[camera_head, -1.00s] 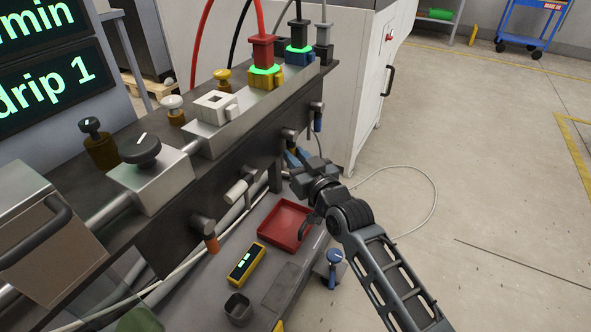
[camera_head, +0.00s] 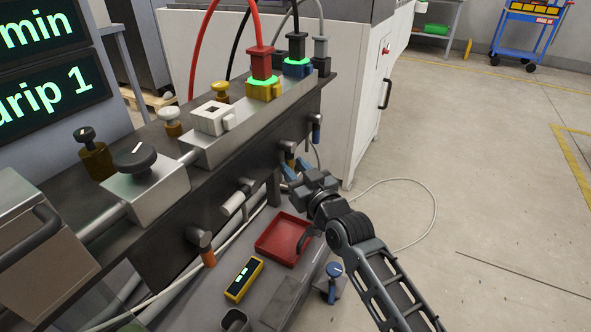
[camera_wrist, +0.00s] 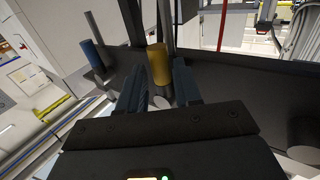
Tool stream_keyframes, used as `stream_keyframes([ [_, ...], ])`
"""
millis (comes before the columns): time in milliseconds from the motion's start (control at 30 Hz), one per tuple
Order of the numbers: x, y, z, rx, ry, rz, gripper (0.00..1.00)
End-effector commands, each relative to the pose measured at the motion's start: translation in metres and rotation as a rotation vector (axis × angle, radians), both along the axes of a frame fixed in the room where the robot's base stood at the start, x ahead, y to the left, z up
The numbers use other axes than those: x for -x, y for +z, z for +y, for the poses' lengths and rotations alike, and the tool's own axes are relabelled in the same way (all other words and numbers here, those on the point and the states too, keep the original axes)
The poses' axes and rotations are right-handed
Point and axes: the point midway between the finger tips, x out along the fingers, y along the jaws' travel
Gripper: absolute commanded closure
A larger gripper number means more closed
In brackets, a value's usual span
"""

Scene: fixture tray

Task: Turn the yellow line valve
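The yellow line valve handle (camera_wrist: 159,66) is a yellow cylinder on the dark manifold front. In the wrist view it stands upright between my gripper's (camera_wrist: 158,80) two blue-grey fingers. The fingers are apart, and a gap shows at least on the handle's left. I cannot tell how deep the handle sits between them. In the head view my gripper (camera_head: 295,167) reaches up to the manifold's front below the yellow-collared port, and a bit of the yellow handle (camera_head: 290,160) shows behind the fingers, mostly hidden.
A blue-handled valve (camera_head: 316,132) is right of the yellow one; white (camera_head: 233,203) and orange (camera_head: 208,258) handles are to its left. Below lie a red tray (camera_head: 283,239) and a yellow meter (camera_head: 243,279). Floor to the right is open, with a loose cable (camera_head: 434,205).

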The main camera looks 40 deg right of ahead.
Motion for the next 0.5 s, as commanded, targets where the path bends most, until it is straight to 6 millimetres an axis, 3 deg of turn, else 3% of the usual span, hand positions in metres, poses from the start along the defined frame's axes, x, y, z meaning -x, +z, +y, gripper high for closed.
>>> stream_keyframes([
  [167, 0.009, 0.001, 0.002, 0.002, -0.001, 0.001, 0.66],
  [500, 0.058, 0.000, 0.016, -0.001, -0.001, 0.002, 0.66],
])
